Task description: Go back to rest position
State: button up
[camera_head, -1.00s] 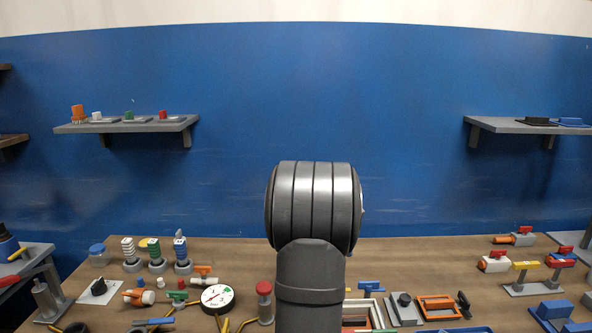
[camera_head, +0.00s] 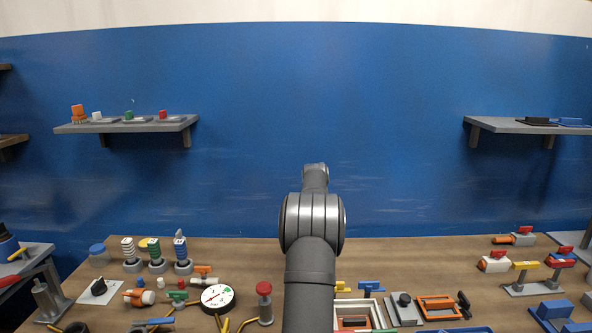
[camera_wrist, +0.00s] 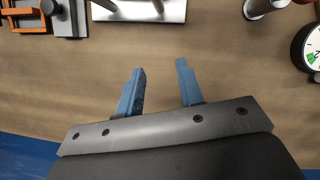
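My gripper (camera_wrist: 160,84) shows in the wrist view with two blue fingers spread apart. It is open, with nothing between the fingers and bare brown table beneath. In the head view my dark grey arm rises from the bottom centre and reaches away over the table (camera_head: 262,250). The gripper itself is hidden in the head view behind the arm's links.
A round white gauge (camera_head: 217,298) and a red-topped post (camera_head: 264,303) stand left of my arm. A white-framed tray (camera_head: 372,317) and an orange frame (camera_head: 438,307) lie to its right. Shelves (camera_head: 126,125) hang on the blue wall. The table's back middle is clear.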

jog(key=shift+w+d+f+m+y, duration=0.2)
jog(key=shift+w+f+m, duration=0.25)
jog(key=shift+f, duration=0.2)
jog(key=shift+w+d+f+m+y, duration=0.15)
jog(key=shift+w+d+f+m, duration=0.15)
jog(key=shift+w+f, duration=0.3)
jog(key=shift+w+d+f+m+y, duration=0.15)
jog(key=shift+w+f+m, duration=0.3)
jog(key=shift+f, duration=0.25)
